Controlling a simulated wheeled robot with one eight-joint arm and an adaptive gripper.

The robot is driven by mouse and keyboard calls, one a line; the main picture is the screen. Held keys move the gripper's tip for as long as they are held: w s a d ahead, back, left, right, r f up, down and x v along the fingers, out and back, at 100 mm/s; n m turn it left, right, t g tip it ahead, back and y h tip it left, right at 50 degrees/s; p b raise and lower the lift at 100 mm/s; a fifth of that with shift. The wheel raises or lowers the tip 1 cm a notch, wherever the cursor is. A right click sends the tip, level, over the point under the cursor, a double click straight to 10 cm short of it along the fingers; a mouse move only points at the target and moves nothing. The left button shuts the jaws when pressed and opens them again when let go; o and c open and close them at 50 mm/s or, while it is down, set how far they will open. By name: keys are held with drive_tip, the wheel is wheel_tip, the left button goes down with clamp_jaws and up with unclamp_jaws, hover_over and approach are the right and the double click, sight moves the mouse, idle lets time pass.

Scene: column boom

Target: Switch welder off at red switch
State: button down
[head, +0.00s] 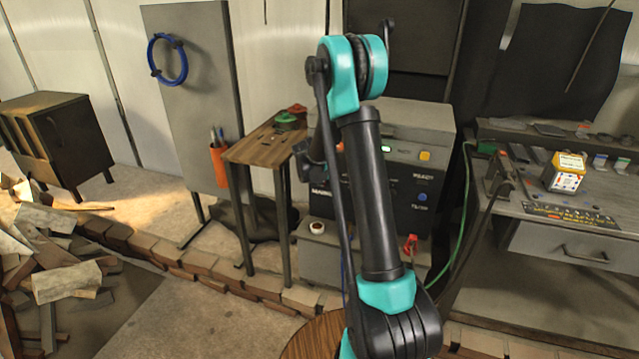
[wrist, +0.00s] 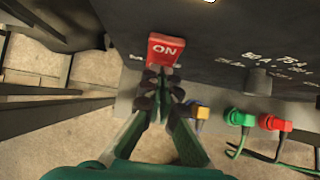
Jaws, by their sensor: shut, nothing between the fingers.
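The welder (head: 440,120) is a grey and black machine behind my arm in the head view. A green light (head: 386,148) shows lit on its front panel. In the wrist view the red switch (wrist: 166,47) sits on the dark panel (wrist: 220,40) and its visible face reads "ON". My gripper (wrist: 160,78) is shut and empty, with its fingertips just below the lower edge of the switch in the picture. I cannot tell whether they touch it. In the head view the switch cannot be made out.
A wooden side table (head: 262,146) stands left of the welder. A workbench (head: 550,205) is at the right. A grey knob (wrist: 257,82), a green plug (wrist: 240,118) and a red plug (wrist: 275,124) lie right of my gripper. A brick edging (head: 180,270) crosses the floor.

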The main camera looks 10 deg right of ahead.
drive_tip(key=shift+f, duration=0.1)
drive_tip(key=shift+w+d+f+t+h, duration=0.15)
drive_tip(key=shift+w+t+h, duration=0.15)
drive_tip(key=shift+t, duration=0.2)
drive_tip(key=shift+r, duration=0.2)
drive_tip(key=shift+r, duration=0.7)
